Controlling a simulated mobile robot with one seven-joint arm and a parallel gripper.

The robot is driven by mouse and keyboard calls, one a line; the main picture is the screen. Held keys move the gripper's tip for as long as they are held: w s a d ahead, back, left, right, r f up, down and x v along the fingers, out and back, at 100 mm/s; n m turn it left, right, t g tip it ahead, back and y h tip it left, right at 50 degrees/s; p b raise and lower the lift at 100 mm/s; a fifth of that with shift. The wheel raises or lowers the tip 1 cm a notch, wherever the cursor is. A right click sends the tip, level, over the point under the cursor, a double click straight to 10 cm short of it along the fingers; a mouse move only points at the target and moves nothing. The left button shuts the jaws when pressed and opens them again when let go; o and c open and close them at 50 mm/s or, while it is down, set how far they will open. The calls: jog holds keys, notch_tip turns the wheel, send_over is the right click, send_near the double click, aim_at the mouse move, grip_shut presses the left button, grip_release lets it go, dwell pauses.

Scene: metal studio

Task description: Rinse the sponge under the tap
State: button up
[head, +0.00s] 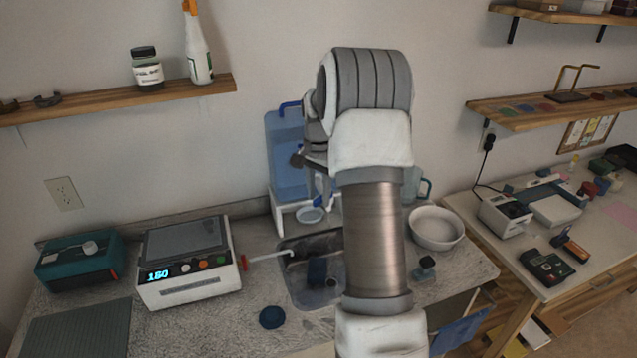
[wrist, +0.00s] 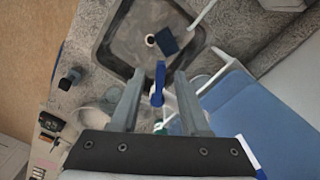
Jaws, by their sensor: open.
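A dark blue block that looks like the sponge (head: 317,270) lies in the sink (head: 297,292). In the wrist view the sponge (wrist: 180,42) is beside the drain in the sink (wrist: 118,55). A blue water container (head: 285,150) on a white stand is behind the sink. Its blue tap lever (wrist: 158,85) shows between my fingers in the wrist view. My gripper (wrist: 158,78) is open and empty, with one finger on each side of the lever; I cannot tell whether they touch it. In the head view my arm hides part of the sink and tap.
A white device with a lit display (head: 187,262) stands left of the sink. A white rod with a red end (head: 268,257) reaches over the sink's left edge. A white bowl (head: 436,230) and a small dark block (head: 425,268) are to the right. A dark blue disc (head: 272,317) lies in front.

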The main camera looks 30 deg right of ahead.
aim_at(318, 199)
notch_tip(318, 199, up, 17)
jog(key=shift+r, duration=0.15)
jog(key=shift+b, duration=0.35)
dwell(1.1)
jog(key=f+b, duration=0.1)
jog(key=b, duration=0.4)
jog(key=shift+w, duration=0.15)
jog(key=shift+r+b, duration=0.15)
jog(key=shift+b, duration=0.7)
notch_tip(318, 199, down, 17)
jog(key=b, duration=0.3)
jog(key=shift+r, duration=0.1)
